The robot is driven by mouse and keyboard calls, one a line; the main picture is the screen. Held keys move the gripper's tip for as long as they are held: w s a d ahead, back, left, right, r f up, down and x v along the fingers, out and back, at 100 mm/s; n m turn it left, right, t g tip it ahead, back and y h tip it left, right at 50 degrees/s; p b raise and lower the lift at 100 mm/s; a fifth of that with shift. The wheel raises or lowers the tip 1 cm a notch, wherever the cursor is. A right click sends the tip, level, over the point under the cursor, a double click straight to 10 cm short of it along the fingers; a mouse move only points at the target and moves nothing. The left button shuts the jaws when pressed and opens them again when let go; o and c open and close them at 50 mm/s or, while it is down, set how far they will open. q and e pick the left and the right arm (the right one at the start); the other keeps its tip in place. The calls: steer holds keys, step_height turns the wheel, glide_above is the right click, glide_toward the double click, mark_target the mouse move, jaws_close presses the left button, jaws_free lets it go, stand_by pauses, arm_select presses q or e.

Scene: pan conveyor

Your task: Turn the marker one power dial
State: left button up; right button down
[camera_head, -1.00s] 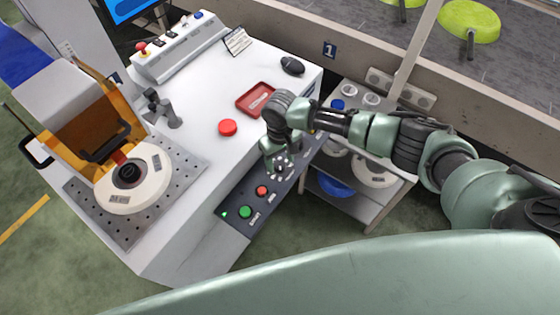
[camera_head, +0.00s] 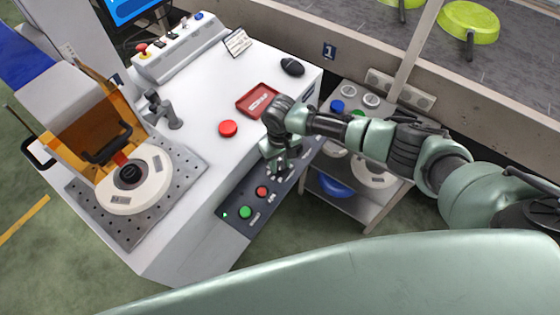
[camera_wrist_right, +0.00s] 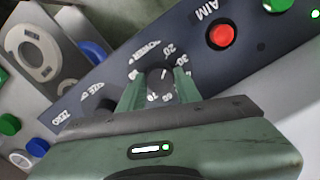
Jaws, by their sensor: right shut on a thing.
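The power dial (camera_wrist_right: 160,86) is a dark round knob with a white pointer line on the dark control panel (camera_head: 238,222). A printed scale and the word POWER ring it in the right wrist view. My right gripper (camera_head: 279,168) points down at the panel. Its green fingers stand on both sides of the dial and are shut on it. In the head view the gripper hides the dial. I do not see my left gripper.
On the panel are a red button (camera_head: 262,191) and a green button (camera_head: 246,212). A bigger red button (camera_head: 228,128) and a red tray (camera_head: 250,100) lie on the white bench. A shelf cart (camera_head: 384,197) stands right of the bench.

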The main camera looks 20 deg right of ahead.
steer(key=shift+r+m+p, duration=0.2)
steer(key=shift+m+p, duration=0.4)
steer(key=shift+p, duration=0.1)
steer(key=m+p, duration=0.7)
steer(key=m, duration=0.1)
steer(key=shift+m, duration=0.4)
steer(key=shift+w+f+m+p, duration=0.15)
steer(key=shift+m+p, duration=0.7)
steer(key=shift+m, duration=0.85)
steer(key=c, duration=1)
jaws_free()
